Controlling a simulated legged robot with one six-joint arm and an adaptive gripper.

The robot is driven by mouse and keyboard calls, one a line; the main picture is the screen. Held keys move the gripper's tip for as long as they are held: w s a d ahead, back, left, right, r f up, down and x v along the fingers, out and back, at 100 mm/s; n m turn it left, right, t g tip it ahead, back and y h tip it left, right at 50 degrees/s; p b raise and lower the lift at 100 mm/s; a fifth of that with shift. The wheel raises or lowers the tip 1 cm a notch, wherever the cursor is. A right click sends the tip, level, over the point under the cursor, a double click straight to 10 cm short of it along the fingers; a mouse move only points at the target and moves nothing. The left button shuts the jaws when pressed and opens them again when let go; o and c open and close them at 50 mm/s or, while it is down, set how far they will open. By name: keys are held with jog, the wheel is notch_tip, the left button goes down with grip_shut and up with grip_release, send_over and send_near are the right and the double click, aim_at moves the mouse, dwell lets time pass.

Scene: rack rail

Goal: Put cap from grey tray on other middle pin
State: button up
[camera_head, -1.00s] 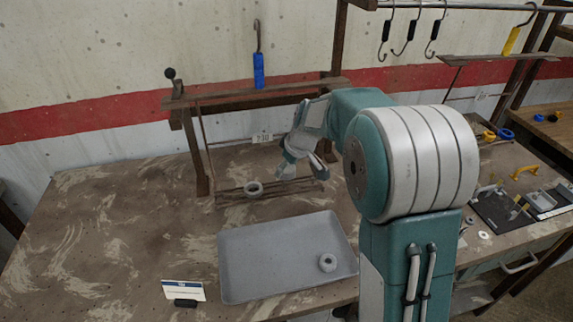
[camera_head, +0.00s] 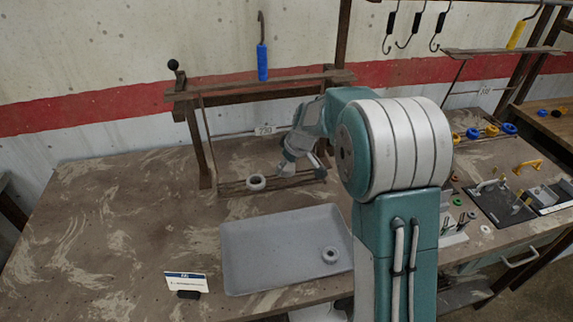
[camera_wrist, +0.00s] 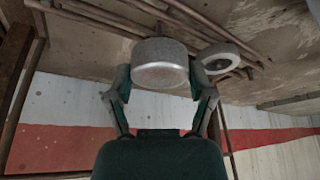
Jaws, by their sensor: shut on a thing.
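My gripper (camera_wrist: 160,80) is shut on a grey round cap (camera_wrist: 160,60), which fills the space between its fingers in the wrist view. In the head view my gripper (camera_head: 302,170) is over the right part of the low rack of rails, and the held cap is hard to make out there. A pale ring-shaped cap (camera_head: 256,183) sits on the rack left of my gripper; it also shows in the wrist view (camera_wrist: 220,58). The grey tray (camera_head: 265,255) holds another round cap (camera_head: 330,254) near its right side. I cannot make out the middle pins.
A wooden frame (camera_head: 262,86) stands over the rack, with a post (camera_head: 196,145) on its left. A white card (camera_head: 186,283) stands left of the tray. The left of the table is clear.

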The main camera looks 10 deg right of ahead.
jog(key=shift+f, duration=1.45)
dwell(0.3)
jog(key=o, duration=1)
jog(key=s+d+r+m, duration=0.1)
jog(key=s+r, duration=0.9)
jog(key=r, duration=0.5)
jog(key=s+a+r+m+t+h, duration=0.1)
jog(key=s+m, duration=0.4)
jog(key=s, duration=1.9)
jog(key=shift+m+t+h, duration=0.4)
jog(key=shift+t+h, duration=0.1)
jog(key=shift+h, duration=0.2)
